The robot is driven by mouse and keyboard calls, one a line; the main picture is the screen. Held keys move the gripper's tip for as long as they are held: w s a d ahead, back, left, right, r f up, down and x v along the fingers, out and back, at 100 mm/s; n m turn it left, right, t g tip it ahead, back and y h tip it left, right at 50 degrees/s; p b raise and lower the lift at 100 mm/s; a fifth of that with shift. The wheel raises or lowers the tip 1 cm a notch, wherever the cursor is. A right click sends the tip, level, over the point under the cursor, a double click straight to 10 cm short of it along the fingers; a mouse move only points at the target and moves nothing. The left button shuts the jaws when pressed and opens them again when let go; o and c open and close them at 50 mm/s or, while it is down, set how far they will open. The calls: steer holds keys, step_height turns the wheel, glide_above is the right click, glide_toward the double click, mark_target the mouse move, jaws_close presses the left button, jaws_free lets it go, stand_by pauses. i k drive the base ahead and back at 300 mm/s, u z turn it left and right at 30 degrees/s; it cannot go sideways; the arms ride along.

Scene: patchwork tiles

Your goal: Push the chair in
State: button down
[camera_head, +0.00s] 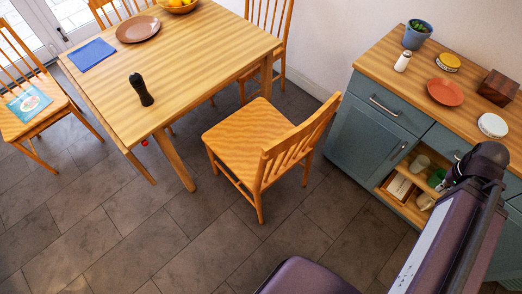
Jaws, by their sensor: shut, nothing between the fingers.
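The pulled-out wooden chair (246,133) stands upright on the floor at the middle of the head view. Its seat faces the wooden table (185,65), and its slatted backrest is on the side away from the table, toward the blue-grey cabinet. The seat is outside the table's near right edge, with a strip of floor showing between. The seat is empty. My arm shows at the lower right, in front of the cabinet, well right of the chair and apart from it. I cannot make out my gripper's fingers.
The cabinet (367,131) stands right of the chair, close to its backrest. Other chairs stand at the table's left (35,118) and far side (268,22). A table leg (175,161) stands left of the chair. The tiled floor (130,235) in front is clear.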

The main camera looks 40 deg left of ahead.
mark_target(257, 142)
steer(key=u, duration=0.75)
steer(key=k, duration=1.15)
steer(key=u, duration=0.6)
steer(key=i, duration=1)
